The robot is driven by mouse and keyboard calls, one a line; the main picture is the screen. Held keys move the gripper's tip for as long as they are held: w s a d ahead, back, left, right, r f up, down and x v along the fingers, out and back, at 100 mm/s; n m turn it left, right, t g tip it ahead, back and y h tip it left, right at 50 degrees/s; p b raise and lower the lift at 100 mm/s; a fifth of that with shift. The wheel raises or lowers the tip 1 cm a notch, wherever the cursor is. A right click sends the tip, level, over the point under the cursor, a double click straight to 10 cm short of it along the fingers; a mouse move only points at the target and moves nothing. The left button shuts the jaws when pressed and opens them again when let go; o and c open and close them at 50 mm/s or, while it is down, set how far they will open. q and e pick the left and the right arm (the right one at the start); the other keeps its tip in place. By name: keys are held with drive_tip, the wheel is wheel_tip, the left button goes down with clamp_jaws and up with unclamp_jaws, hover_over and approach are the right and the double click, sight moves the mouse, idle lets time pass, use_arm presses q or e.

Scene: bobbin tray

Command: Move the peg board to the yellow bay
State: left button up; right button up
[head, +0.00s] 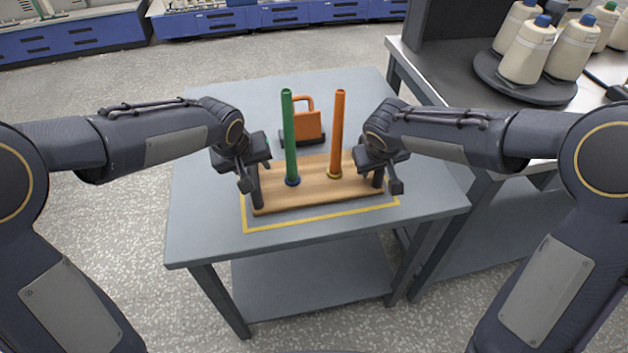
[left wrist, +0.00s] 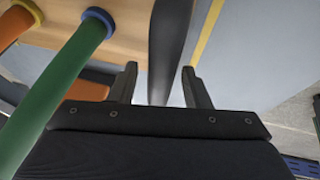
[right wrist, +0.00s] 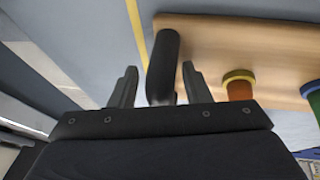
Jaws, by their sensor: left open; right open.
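The peg board (head: 308,200) is a wooden board lying on the grey table, with an upright green peg (head: 289,140) in a blue collar and an upright orange peg (head: 337,135) in a yellow collar. A dark handle stands at each end. The yellow bay (head: 320,219) is a yellow outline on the table; its front and left lines show around the board. My left gripper (head: 251,178) is open, its fingers either side of the left handle (left wrist: 170,45). My right gripper (head: 386,175) is open, its fingers either side of the right handle (right wrist: 162,65). Contact is unclear.
An orange block with a handle (head: 308,125) stands on a dark base behind the board. A bench at right carries several thread cones (head: 527,52) on a round dark stand. The table's front left and right front corner are clear.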

drive_tip(key=shift+r, duration=0.25)
use_arm(q)
drive_tip(key=v, duration=1)
drive_tip(key=shift+r, duration=0.2)
use_arm(e)
drive_tip(key=v, duration=1.1)
drive_tip(key=shift+s+r, duration=0.25)
use_arm(q)
drive_tip(key=shift+s, duration=0.1)
use_arm(e)
drive_tip(key=shift+a, duration=0.1)
